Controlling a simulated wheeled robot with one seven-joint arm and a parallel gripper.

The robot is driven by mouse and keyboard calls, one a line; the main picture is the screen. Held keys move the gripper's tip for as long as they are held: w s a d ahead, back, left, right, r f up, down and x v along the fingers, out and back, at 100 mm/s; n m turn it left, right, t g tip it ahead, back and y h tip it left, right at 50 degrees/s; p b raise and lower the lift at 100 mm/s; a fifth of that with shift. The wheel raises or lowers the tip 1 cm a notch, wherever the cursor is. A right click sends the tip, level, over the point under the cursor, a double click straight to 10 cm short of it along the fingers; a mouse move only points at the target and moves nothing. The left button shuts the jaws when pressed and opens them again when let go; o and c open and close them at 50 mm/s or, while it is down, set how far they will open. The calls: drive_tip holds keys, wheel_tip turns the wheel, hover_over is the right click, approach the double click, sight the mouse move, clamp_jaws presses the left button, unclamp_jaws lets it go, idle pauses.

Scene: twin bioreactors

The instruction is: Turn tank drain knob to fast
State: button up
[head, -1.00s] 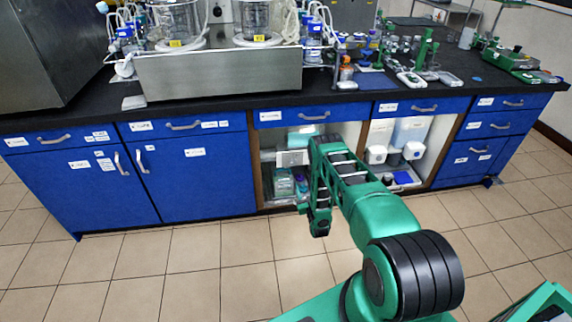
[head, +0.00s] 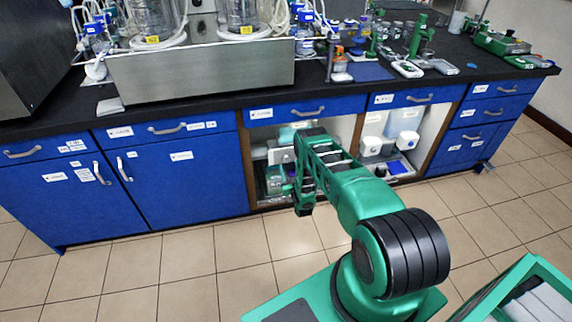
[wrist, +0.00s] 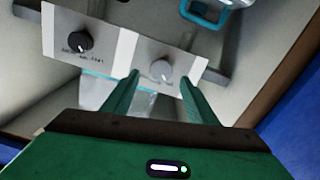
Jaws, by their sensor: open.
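In the wrist view, a pale control panel (wrist: 125,52) inside a cabinet carries two knobs. The black knob (wrist: 79,42) is on the left with small print around it. The grey knob (wrist: 161,69) with a light pointer mark is on the right. I cannot read the print well enough to tell which is the drain knob or its setting. My gripper (wrist: 159,82) is open, and its two green fingers point at the panel on either side of the grey knob in the picture. I cannot tell whether they touch it. In the head view, my arm partly hides the panel.
The open cabinet (head: 254,184) has side walls close to my gripper. A teal-handled vessel (wrist: 208,14) is at the top right of the wrist view. Blue cupboards (head: 180,175) flank the opening. The counter (head: 210,112) carries two glass bioreactors. The tiled floor (head: 190,275) is clear.

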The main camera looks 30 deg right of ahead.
sight(286, 160)
drive_tip(key=shift+x, duration=2.2)
drive_tip(key=shift+a, duration=0.1)
drive_tip(key=c, duration=1.1)
